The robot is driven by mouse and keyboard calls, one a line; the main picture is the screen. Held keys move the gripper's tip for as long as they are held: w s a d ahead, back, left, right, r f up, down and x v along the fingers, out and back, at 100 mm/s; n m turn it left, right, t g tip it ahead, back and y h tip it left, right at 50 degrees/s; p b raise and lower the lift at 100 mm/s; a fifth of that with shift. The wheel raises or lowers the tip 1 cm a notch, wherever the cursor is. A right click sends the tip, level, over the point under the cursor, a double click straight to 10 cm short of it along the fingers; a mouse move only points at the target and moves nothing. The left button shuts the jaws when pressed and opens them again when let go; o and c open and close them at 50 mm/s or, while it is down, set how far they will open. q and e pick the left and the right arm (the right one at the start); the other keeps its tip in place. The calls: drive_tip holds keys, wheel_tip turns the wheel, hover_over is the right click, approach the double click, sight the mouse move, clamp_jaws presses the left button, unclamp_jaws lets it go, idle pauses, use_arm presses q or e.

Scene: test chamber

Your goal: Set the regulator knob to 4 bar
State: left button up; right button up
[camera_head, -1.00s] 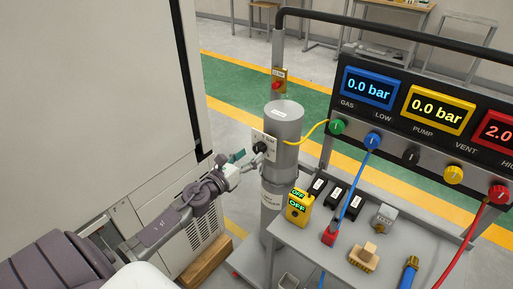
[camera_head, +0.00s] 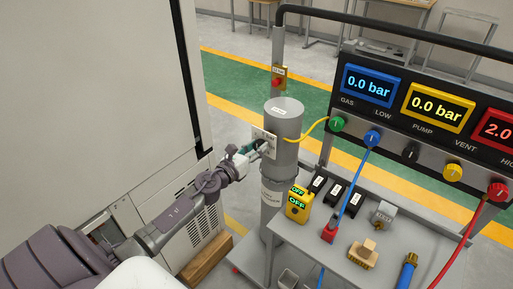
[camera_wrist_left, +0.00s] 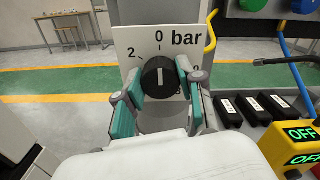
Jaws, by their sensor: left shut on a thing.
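The regulator knob (camera_wrist_left: 160,77) is black and round, on a white dial plate (camera_wrist_left: 122,46) marked "0", "2" and "bar". Its white pointer line stands upright, toward the 0. Fingers hide some of the lower marks. In the head view the dial plate (camera_head: 257,134) sits on the side of a grey cylinder (camera_head: 284,120). My left gripper (camera_head: 258,149) reaches it from the left. In the left wrist view the teal-padded fingers of this gripper (camera_wrist_left: 162,88) are shut on the knob, one on each side. My right gripper is not in view.
A tall pale cabinet (camera_head: 90,90) stands close on the left of my arm. A panel with pressure displays (camera_head: 436,108) and cables is on the right.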

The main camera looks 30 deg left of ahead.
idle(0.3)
use_arm(q)
drive_tip(key=n+p, duration=0.1)
drive_tip(key=n, duration=0.4)
drive_tip(key=n+p, duration=0.1)
drive_tip(key=n, duration=0.4)
drive_tip(key=shift+a, duration=0.1)
drive_tip(key=n+p, duration=0.2)
drive_tip(key=n, duration=0.3)
drive_tip(key=shift+n, duration=0.4)
drive_tip(key=n+p, duration=0.1)
drive_tip(key=n, duration=0.3)
drive_tip(key=shift+f, duration=0.1)
drive_tip(key=shift+n+p, duration=0.45)
drive_tip(key=shift+n, duration=0.25)
drive_tip(key=shift+f, duration=0.1)
drive_tip(key=o, duration=1.1)
